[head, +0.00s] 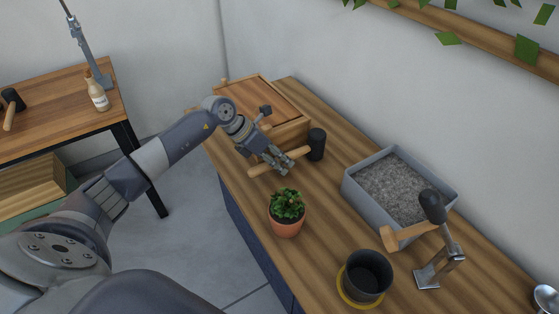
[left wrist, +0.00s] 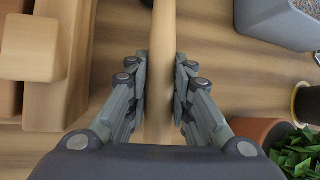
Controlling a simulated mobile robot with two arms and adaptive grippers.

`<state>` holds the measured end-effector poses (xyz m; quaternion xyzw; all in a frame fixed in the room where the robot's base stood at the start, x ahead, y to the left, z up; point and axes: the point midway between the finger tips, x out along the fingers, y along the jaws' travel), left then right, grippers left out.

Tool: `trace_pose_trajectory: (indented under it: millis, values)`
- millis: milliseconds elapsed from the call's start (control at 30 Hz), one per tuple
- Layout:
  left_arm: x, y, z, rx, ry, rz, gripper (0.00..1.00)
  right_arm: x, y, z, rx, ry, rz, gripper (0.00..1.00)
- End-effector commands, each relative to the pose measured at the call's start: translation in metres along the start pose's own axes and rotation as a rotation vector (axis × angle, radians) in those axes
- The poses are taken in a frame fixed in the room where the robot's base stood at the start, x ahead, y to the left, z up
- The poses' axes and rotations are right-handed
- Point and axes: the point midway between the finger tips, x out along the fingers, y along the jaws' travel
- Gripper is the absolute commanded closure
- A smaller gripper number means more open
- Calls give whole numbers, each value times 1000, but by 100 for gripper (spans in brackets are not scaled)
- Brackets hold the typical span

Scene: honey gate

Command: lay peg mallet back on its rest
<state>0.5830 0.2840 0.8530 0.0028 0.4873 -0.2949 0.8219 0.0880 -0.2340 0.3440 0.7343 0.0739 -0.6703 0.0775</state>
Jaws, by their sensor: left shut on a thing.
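A mallet with a pale wooden handle (head: 266,169) and a black head (head: 316,144) is in my left gripper (head: 282,167). The gripper is shut on the handle, which also runs between the fingers in the left wrist view (left wrist: 161,70). The mallet is at or just above the counter, beside the wooden box (head: 262,100); I cannot tell whether it touches. My right gripper is not in view.
A potted plant (head: 287,208) stands close in front of the held mallet. A grey tray of gravel (head: 352,190) and a dark pot on a yellow saucer (head: 346,298) stand to the right. Another mallet (head: 12,104) and a bottle (head: 97,95) are on the left table.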

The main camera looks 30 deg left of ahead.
Motion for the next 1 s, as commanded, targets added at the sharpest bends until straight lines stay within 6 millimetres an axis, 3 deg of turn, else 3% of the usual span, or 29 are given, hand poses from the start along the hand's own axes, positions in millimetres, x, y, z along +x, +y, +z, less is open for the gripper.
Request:
trace_pose_trajectory:
  millis: [667,700,767,1000]
  values:
    - [5,2,-3,1,-3,0,100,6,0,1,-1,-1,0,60]
    - [6,2,-3,1,-3,0,70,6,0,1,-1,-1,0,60]
    - [6,2,-3,1,-3,0,56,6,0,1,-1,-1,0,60]
    - [6,2,-4,1,-1,0,56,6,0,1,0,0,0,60]
